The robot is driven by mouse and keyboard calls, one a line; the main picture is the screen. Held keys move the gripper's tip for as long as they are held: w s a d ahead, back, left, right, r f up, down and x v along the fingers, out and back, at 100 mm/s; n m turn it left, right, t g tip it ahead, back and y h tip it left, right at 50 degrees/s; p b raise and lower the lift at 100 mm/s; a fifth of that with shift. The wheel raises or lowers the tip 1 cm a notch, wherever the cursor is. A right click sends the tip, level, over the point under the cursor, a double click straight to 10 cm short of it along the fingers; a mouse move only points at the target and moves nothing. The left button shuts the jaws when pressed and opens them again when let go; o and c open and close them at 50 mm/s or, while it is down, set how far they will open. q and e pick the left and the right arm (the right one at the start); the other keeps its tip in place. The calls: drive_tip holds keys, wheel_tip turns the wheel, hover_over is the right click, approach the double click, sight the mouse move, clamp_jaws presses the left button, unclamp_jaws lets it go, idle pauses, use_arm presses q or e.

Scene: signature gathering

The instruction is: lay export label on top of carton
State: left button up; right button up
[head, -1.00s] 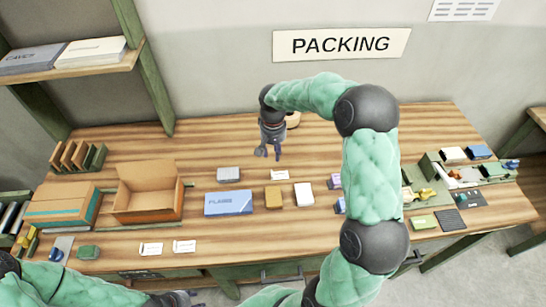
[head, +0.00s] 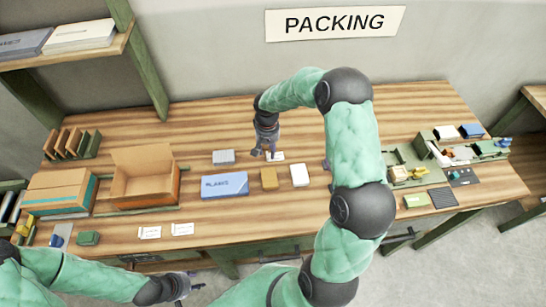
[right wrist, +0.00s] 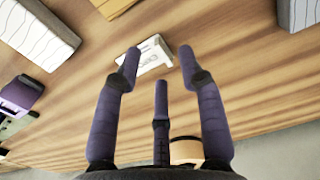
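A small white label (head: 277,156) lies flat on the wood behind the yellow-brown box. It also shows in the right wrist view (right wrist: 150,54), with print too small to read. My right gripper (head: 264,154) is open and empty, its fingers pointing down beside and just above this label. Two more white labels (head: 149,232) (head: 182,229) lie near the table's front edge. I cannot tell which is the export label. An open brown carton (head: 145,183) stands at left, beside a closed carton (head: 62,193) with a teal band. My left gripper (head: 187,285) is in front of the table, its fingers unclear.
A blue box (head: 224,185), a grey box (head: 223,157), a yellow-brown box (head: 269,178) and a white box (head: 300,175) stand mid-table (head: 210,125). Trays with small items (head: 455,150) fill the right end. The back strip is mostly clear. A shelf (head: 75,60) hangs at upper left.

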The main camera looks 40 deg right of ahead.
sight(268, 158)
wheel_tip(268, 158, down, 3)
drive_tip(key=shift+f, duration=0.15)
clamp_jaws()
idle(0.4)
drive_tip(key=shift+d+r, duration=0.1)
drive_tip(key=shift+r, duration=0.6)
wheel_tip(268, 158, up, 2)
drive_tip(key=shift+r, duration=0.15)
drive_tip(key=s+a+r+p, duration=0.1)
drive_tip(key=s+a+r, duration=0.7)
drive_tip(key=s, duration=0.3)
drive_tip(key=shift+s+a+r, duration=0.15)
drive_tip(key=shift+a+r, duration=0.1)
drive_tip(key=shift+r, duration=0.45)
